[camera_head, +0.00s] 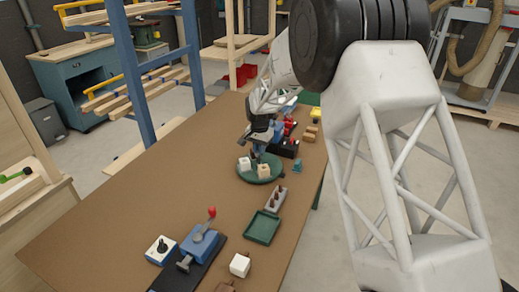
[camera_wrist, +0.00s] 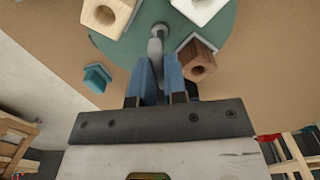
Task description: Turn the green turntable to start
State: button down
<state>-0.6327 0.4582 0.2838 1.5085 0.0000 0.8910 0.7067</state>
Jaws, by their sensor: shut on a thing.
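The green turntable (camera_head: 247,178) is a round disc on the brown table. It also fills the top of the wrist view (camera_wrist: 127,50). A grey upright handle (camera_wrist: 156,42) stands on the disc. My gripper (camera_wrist: 160,78) has its blue fingers shut on this handle. In the head view my gripper (camera_head: 258,151) is over the disc; its fingertips are small and partly hidden there.
A teal piece (camera_head: 281,167) lies just right of the disc. A blue lever device with a red knob (camera_head: 203,242), a switch box (camera_head: 161,250) and a white cube (camera_head: 240,264) are at the front. The table's left is clear.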

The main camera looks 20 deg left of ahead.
jog(key=shift+n, duration=4.9)
jog(key=c, duration=1.2)
grip_release()
jog(key=shift+o, duration=0.2)
jog(key=shift+r, duration=0.15)
jog(key=shift+r, duration=3.8)
